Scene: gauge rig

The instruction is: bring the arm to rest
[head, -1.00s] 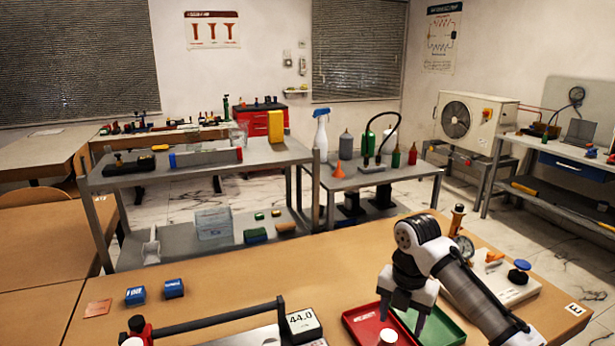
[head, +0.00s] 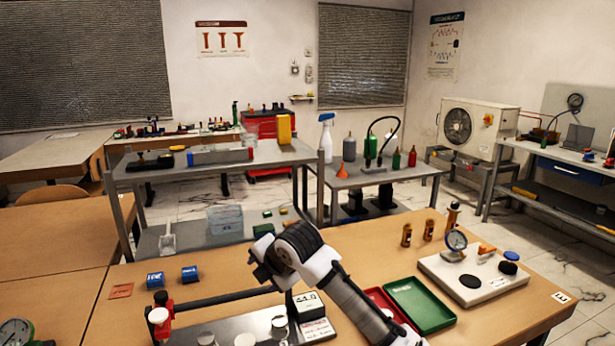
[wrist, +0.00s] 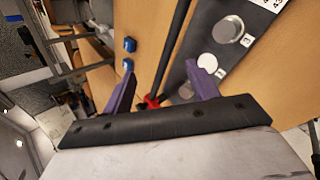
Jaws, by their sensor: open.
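My arm reaches in from the lower right in the head view, with its end raised over the bench near the black bar of the gauge rig (head: 215,299). My gripper (wrist: 160,85) is open in the wrist view, its two purple fingers wide apart with nothing held between them. In the head view the fingers are hidden or turned away behind the wrist. Beyond the fingers, the wrist view shows the rig's black bar (wrist: 177,40), its red knob (wrist: 152,102) and round pieces on the grey plate.
The red tray (head: 376,296) is partly hidden behind my arm; the green tray (head: 420,305) beside it looks empty. Two blue boxes (head: 155,279) (head: 190,273) sit left.

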